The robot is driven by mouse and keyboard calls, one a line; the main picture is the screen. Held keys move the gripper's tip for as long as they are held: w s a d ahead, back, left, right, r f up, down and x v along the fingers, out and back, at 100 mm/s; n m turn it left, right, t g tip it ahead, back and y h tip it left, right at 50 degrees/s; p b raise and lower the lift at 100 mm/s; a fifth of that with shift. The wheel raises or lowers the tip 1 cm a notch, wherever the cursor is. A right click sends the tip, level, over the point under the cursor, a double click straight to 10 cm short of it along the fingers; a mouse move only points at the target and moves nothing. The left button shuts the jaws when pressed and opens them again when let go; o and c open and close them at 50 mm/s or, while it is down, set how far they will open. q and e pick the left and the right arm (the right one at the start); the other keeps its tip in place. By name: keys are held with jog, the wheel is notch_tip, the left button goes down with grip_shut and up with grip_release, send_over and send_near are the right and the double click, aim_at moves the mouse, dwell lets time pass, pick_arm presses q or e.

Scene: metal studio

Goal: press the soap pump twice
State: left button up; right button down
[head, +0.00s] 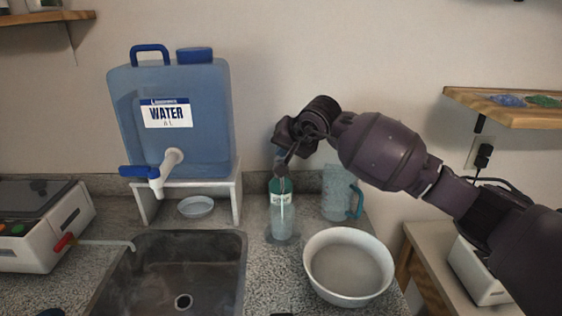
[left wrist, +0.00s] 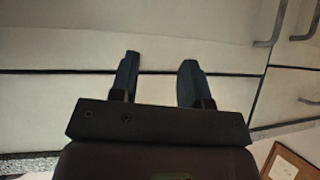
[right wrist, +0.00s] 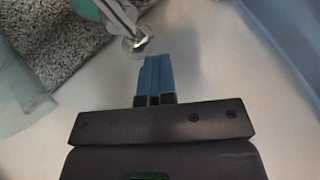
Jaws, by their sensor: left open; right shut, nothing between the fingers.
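The soap bottle (head: 281,215) stands upright on the counter, clear with a green label. My right gripper (head: 282,167) is shut and empty, with its fingers close above the bottle's top; the fingers cover the pump head in the head view. In the right wrist view the shut blue fingers (right wrist: 157,62) are close to the pump (right wrist: 139,43), and the bottle (right wrist: 118,12) shows at the top edge. I cannot tell whether the fingertips touch the pump. My left gripper (left wrist: 158,75) is open and empty in front of pale cabinet fronts.
A white bowl (head: 348,293) stands right of the bottle, and a clear jug (head: 337,195) behind it. The sink (head: 165,245) is to the left. A blue water container (head: 175,105) stands on a white stand (head: 237,190). A wooden shelf (head: 515,108) juts out at right.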

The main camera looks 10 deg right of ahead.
jog(key=shift+r, duration=0.15)
pick_arm(q)
jog(key=shift+w+r, duration=0.2)
jog(key=shift+r, duration=0.05)
jog(key=shift+s, duration=0.15)
pick_arm(e)
jog(key=shift+r, duration=0.5)
jog(key=shift+r+p, duration=0.4)
jog(key=shift+r, duration=0.3)
notch_tip(320, 180, up, 2)
jog(key=shift+r, duration=0.1)
pick_arm(q)
jog(key=shift+w+r+t+p, duration=0.15)
jog(key=shift+w+r+p, duration=0.15)
jog(key=shift+r, duration=0.3)
jog(key=shift+w+r+t+p, duration=0.15)
jog(key=shift+w+r, duration=0.15)
jog(key=shift+r, duration=0.25)
pick_arm(e)
jog(key=shift+r, duration=0.85)
pick_arm(q)
jog(key=shift+s, duration=0.1)
